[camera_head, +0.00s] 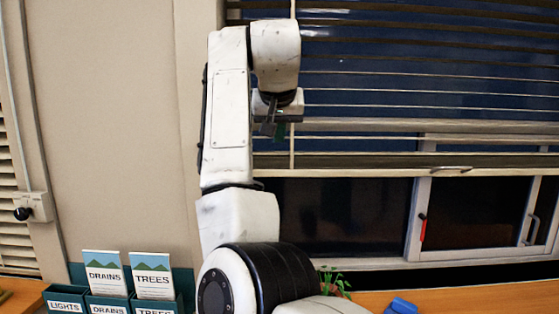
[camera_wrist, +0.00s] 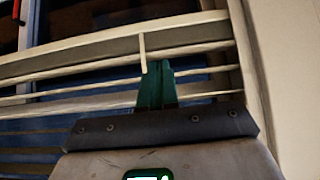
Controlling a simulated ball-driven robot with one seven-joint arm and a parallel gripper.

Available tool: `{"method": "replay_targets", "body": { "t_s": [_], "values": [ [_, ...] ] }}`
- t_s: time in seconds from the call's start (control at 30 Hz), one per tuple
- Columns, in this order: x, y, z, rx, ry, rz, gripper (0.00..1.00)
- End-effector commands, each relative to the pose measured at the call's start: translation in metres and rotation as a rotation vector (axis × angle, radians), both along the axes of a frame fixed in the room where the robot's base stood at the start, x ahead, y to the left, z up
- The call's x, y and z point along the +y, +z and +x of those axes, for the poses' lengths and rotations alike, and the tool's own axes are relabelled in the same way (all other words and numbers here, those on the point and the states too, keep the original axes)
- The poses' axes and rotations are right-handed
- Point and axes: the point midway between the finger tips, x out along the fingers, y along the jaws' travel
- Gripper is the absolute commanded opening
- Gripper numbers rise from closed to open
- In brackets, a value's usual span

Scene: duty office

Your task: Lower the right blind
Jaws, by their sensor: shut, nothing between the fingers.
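The right blind (camera_head: 420,60) has pale slats with gaps over dark blue glass in the head view. A long pale rail (camera_head: 350,173) crosses below the slats, with a small handle (camera_head: 452,169) to the right of my gripper. My gripper (camera_head: 270,130) is in front of the blind's left part, above the rail, and points down. In the wrist view, its green fingers (camera_wrist: 157,85) are together and empty. A short pale upright strip (camera_wrist: 142,52) shows close by the fingertips; I cannot tell whether they touch it. The rail also shows in the wrist view (camera_wrist: 75,58).
A window frame (camera_head: 413,220) with a red handle (camera_head: 423,228) is below the blind. Leaflet holders (camera_head: 110,303), a plant (camera_head: 335,281) and a blue object (camera_head: 401,306) stand low. Another slatted blind (camera_head: 14,180) and a wall box with a black knob (camera_head: 32,207) are far left.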

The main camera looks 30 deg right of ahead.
Motion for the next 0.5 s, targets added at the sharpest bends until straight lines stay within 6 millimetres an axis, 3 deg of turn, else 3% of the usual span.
{"method": "replay_targets", "body": {
  "t_s": [0.1, 0.2, 0.5],
  "values": [
    [0.002, 0.025, -0.003, -0.011, -0.002, 0.009, 0.0],
    [0.001, 0.032, -0.004, -0.014, -0.006, 0.011, 0.0],
    [-0.015, 0.006, 0.019, -0.011, -0.006, 0.012, 0.0]
  ]
}}
